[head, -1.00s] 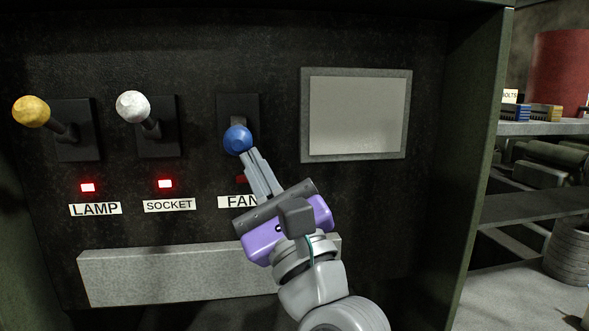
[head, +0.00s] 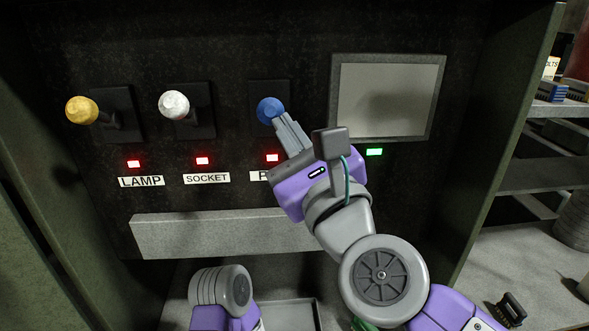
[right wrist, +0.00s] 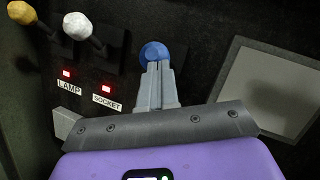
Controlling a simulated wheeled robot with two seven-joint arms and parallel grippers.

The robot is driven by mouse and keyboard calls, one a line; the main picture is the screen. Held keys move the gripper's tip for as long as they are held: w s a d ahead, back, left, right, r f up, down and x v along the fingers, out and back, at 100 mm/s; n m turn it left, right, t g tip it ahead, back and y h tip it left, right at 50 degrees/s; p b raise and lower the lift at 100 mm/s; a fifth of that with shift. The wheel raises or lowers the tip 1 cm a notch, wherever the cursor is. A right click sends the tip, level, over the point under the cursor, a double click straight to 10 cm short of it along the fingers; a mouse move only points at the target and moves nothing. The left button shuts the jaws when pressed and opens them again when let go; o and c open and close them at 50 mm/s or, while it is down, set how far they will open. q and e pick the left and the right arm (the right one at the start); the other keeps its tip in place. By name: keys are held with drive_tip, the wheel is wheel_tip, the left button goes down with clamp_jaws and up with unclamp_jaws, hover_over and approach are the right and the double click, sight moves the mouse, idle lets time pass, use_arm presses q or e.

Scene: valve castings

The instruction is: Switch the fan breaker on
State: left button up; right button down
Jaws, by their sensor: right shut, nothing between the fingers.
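The fan breaker's blue-knobbed lever (head: 270,110) stands out from its dark plate, and the knob also shows in the right wrist view (right wrist: 153,52). A red light (head: 271,157) is lit below it. The fan label (head: 257,176) is mostly hidden behind my right gripper. My right gripper (head: 281,120) is shut and empty, its fingertips at the underside of the blue knob; it also shows in the right wrist view (right wrist: 155,66). I cannot tell for sure whether they touch. A purple and grey part of my left arm shows at the bottom, but its gripper is not visible.
The lamp lever (head: 82,110) with a yellow knob and the socket lever (head: 174,105) with a white knob stand to the left, red lights lit. A grey panel (head: 390,98) with a green light (head: 374,152) is right. A grey ledge (head: 215,235) juts out below.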

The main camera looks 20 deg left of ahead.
drive_tip(key=shift+r+p, duration=0.45)
drive_tip(key=shift+r, duration=0.3)
drive_tip(key=b+v, duration=0.6)
drive_tip(key=v, duration=0.7)
drive_tip(key=shift+w+d+f, duration=0.2)
drive_tip(key=shift+w+d, duration=0.1)
drive_tip(key=shift+w, duration=0.1)
